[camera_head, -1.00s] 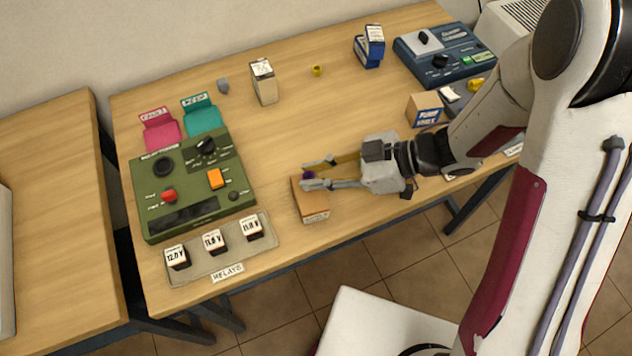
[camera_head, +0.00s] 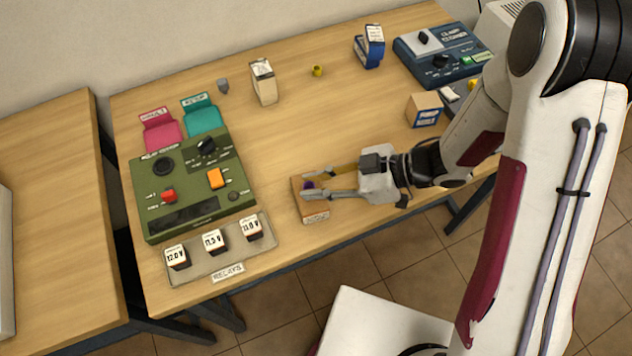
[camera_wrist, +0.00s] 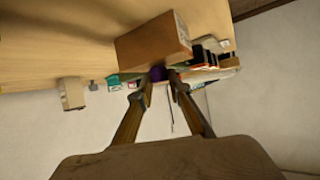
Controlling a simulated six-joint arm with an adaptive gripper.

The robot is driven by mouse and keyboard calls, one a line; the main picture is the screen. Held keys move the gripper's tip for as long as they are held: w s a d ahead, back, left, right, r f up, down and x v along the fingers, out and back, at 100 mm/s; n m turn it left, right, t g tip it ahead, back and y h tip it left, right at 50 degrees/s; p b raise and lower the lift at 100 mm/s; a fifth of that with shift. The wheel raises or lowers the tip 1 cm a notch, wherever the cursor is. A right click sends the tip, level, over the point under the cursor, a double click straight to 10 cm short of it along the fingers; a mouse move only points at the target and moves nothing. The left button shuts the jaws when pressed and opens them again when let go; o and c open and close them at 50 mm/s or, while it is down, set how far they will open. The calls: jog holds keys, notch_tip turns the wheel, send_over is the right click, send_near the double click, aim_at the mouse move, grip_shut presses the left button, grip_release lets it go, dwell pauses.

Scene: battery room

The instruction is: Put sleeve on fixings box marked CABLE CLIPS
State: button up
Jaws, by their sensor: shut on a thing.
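A brown cardboard box (camera_head: 314,209) sits near the table's front edge, with a pale label on its front face; I cannot read the label. In the wrist view the box (camera_wrist: 150,45) fills the upper middle. My gripper (camera_head: 306,186) is over the box, its fingers pointing left and shut on a small purple sleeve (camera_head: 308,185). The wrist view shows the sleeve (camera_wrist: 158,73) between the fingertips, at the box's near side. The fingers partly hide the sleeve, and I cannot tell whether it touches the box.
A green panel (camera_head: 195,185) and a relay tray (camera_head: 195,272) lie left of the box. Another labelled box (camera_head: 424,109), a cream carton (camera_head: 263,83), a blue stand (camera_head: 368,50) and a blue device (camera_head: 440,55) stand further back. The table's middle is clear.

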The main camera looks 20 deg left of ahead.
jog(key=shift+f, duration=0.2)
dwell(0.3)
jog(key=o, duration=0.7)
jog(key=shift+c, duration=0.2)
jog(key=shift+r, duration=0.15)
jog(key=shift+d+r, duration=0.1)
jog(key=v, duration=1.2)
jog(key=shift+w, duration=0.15)
